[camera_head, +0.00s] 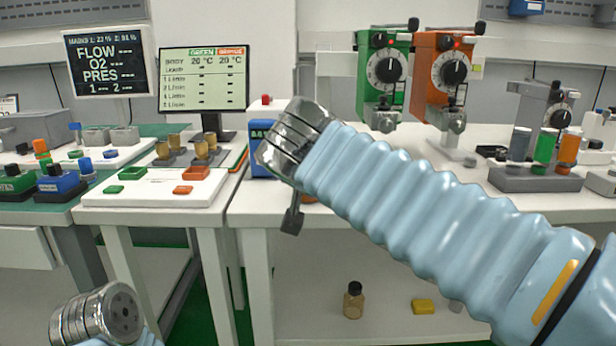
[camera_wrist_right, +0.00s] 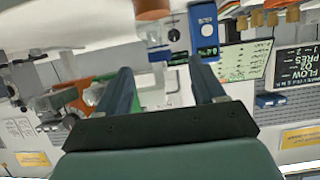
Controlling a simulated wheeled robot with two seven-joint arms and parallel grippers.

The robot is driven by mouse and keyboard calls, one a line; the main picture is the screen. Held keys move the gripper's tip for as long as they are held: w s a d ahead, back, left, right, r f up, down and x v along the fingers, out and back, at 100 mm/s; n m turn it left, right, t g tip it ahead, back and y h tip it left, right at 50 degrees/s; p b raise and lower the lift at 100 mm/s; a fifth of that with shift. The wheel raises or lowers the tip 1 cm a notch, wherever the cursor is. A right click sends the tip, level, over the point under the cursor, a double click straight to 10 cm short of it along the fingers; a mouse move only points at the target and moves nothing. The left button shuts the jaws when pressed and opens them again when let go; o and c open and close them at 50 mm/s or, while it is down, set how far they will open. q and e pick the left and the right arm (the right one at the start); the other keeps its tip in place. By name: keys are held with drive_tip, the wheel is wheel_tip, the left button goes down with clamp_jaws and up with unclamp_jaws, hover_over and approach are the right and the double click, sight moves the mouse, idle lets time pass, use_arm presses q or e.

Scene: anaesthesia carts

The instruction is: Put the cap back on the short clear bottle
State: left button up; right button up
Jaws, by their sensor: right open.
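I cannot pick out the short clear bottle or its cap with certainty in either view. My right gripper (camera_head: 291,218) hangs over the front edge of the white table, beside the blue device (camera_head: 262,150). In the right wrist view its two dark fingers (camera_wrist_right: 165,80) are apart, with no held object visible between them. A brownish-orange object (camera_wrist_right: 152,8) shows at the top of that view, cut off by the edge. In the head view an orange piece (camera_head: 308,198) is mostly hidden behind my right gripper. My left wrist is at the lower left, its fingers out of view.
A green vaporizer (camera_head: 381,75) and an orange vaporizer (camera_head: 437,85) stand behind my right arm. A grey rack (camera_head: 535,180) holds several coloured cylinders. An amber bottle (camera_head: 353,301) and a yellow block (camera_head: 422,307) are on the lower shelf. White trays (camera_head: 150,195) stand at left.

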drive_tip(key=shift+p+x, duration=0.4)
drive_tip(key=shift+x, duration=1.7)
drive_tip(key=p+x, duration=0.1)
drive_tip(key=x, duration=0.2)
drive_tip(key=p+x, duration=0.1)
drive_tip(key=shift+w+d+r+p, duration=0.15)
drive_tip(key=shift+w+r+p, duration=0.15)
drive_tip(key=shift+w, duration=0.15)
drive_tip(key=shift+w+f, duration=0.2)
drive_tip(key=shift+f, duration=0.05)
